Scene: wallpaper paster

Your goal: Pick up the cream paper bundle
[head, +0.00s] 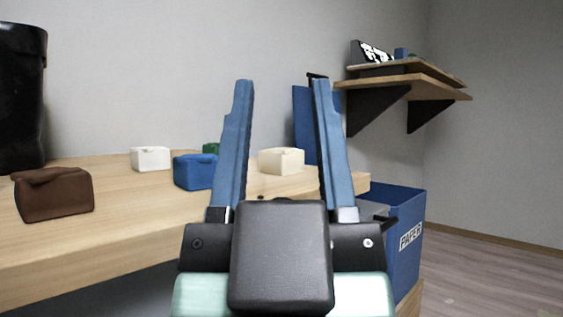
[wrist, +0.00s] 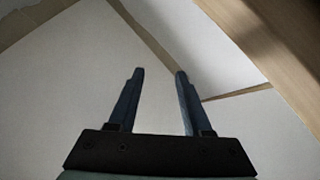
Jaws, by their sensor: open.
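The cream paper bundle (head: 281,161) sits on the wooden table (head: 120,232) near its right end, in the head view. My gripper (head: 282,90) is open and empty, with its two blue fingers pointing up in the head view. The bundle shows between the fingers, but it lies farther off on the table. In the wrist view my gripper (wrist: 158,72) is also open with nothing between the fingers. The wrist view shows pale flat surfaces and a wood-coloured strip, and the bundle is not seen there.
A white bundle (head: 151,158), a blue bundle (head: 195,171), a partly hidden green one (head: 210,148) and a brown one (head: 53,194) stand on the table. A black container (head: 22,95) is at the left. A blue paper bin (head: 408,235) and a wall shelf (head: 405,86) are at the right.

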